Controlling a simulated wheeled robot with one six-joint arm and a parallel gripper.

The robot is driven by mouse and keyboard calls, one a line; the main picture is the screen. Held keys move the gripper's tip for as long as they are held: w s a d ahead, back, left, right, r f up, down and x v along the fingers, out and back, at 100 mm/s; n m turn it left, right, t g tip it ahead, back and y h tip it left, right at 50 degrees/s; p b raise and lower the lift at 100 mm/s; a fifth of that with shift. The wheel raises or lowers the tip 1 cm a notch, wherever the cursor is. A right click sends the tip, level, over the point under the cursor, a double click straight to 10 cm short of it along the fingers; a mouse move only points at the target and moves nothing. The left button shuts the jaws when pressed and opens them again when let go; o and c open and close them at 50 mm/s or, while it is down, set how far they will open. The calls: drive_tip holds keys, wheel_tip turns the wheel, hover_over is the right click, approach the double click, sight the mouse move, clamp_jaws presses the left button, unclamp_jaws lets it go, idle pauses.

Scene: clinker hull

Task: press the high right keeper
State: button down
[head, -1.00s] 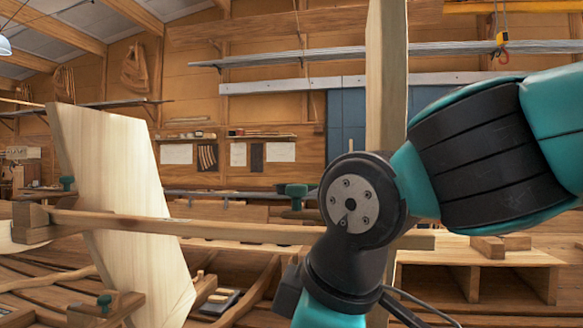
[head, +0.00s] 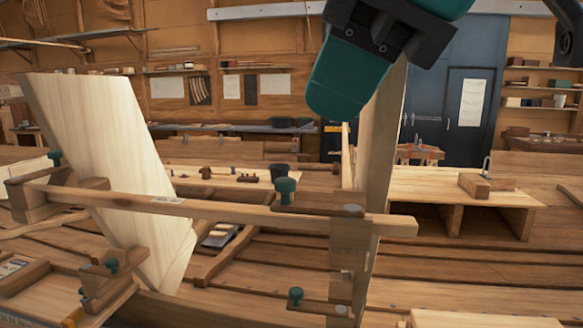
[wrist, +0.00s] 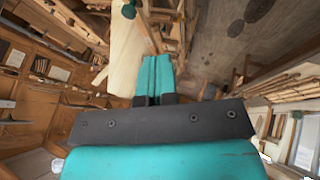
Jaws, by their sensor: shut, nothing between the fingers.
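The high right keeper (head: 315,210) is a brown wooden piece with a green knob (head: 286,186) at its left end and a round grey disc at its right end. It sits near the right end of the long wooden bar, beside the upright post (head: 382,150). My gripper (head: 335,103) is shut and empty. It hangs at the top of the head view, above the knob in the picture and apart from it. In the wrist view its teal fingers (wrist: 154,62) lie together. A green knob (wrist: 129,11) shows beyond them; I cannot tell which one.
Other green knobs show at upper left (head: 55,158), lower left (head: 112,265) and lower right (head: 296,296). A pale plank (head: 110,160) leans behind the long bar (head: 200,208). A wooden bench (head: 440,190) stands at the right.

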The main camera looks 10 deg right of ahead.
drive_tip(key=b, duration=0.3)
approach(274, 205)
wheel_tip(274, 205, down, 3)
drive_tip(key=s+a, duration=0.2)
drive_tip(key=shift+w+d+f+p, duration=0.1)
drive_tip(key=shift+w+f+p, duration=0.1)
drive_tip(key=shift+w, duration=0.45)
drive_tip(key=shift+w+d+f+p, duration=0.1)
drive_tip(key=shift+w+p, duration=0.05)
drive_tip(key=shift+w, duration=0.5)
drive_tip(key=shift+w+d+f+p, duration=0.15)
drive_tip(key=shift+w+p, duration=0.05)
drive_tip(key=shift+w, duration=0.45)
drive_tip(key=shift+w, duration=0.15)
